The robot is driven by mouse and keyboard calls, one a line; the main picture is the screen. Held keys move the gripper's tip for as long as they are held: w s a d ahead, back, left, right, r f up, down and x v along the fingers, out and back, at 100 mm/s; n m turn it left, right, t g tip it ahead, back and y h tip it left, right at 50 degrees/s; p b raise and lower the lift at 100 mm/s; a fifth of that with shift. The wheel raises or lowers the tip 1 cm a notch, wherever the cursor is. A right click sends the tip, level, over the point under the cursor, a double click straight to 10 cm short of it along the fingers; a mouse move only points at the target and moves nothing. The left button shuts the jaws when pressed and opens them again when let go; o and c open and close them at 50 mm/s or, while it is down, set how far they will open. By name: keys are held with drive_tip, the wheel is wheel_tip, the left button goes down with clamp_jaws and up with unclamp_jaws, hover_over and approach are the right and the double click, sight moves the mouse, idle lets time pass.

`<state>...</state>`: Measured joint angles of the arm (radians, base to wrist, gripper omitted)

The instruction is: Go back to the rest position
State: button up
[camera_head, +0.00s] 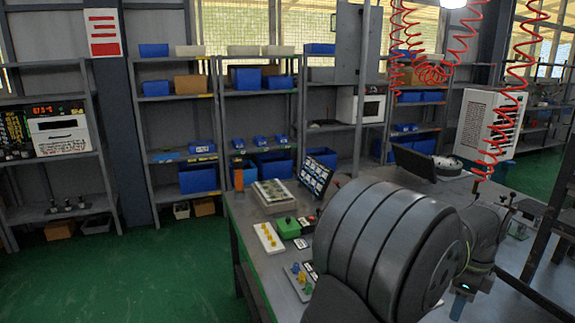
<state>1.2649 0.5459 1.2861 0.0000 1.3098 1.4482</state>
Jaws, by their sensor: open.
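My arm's large grey joint (385,250) fills the lower right foreground and hides much of the workbench (245,235). Beyond it, my wrist (482,240) is over the bench's right part. A white block with yellow knobs (268,238) lies on the bench left of my arm. A plate with blue and yellow pieces (299,277) lies nearer, partly hidden by my arm.
A green box with a red button (288,227), a tray (272,194) and a tilted dark panel (316,178) stand at the bench's left. A dark monitor (414,163) stands behind my arm. Red coiled hoses (497,135) hang at right. Green floor (110,270) is clear at left.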

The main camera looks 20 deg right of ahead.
drive_tip(key=shift+n, duration=1.4)
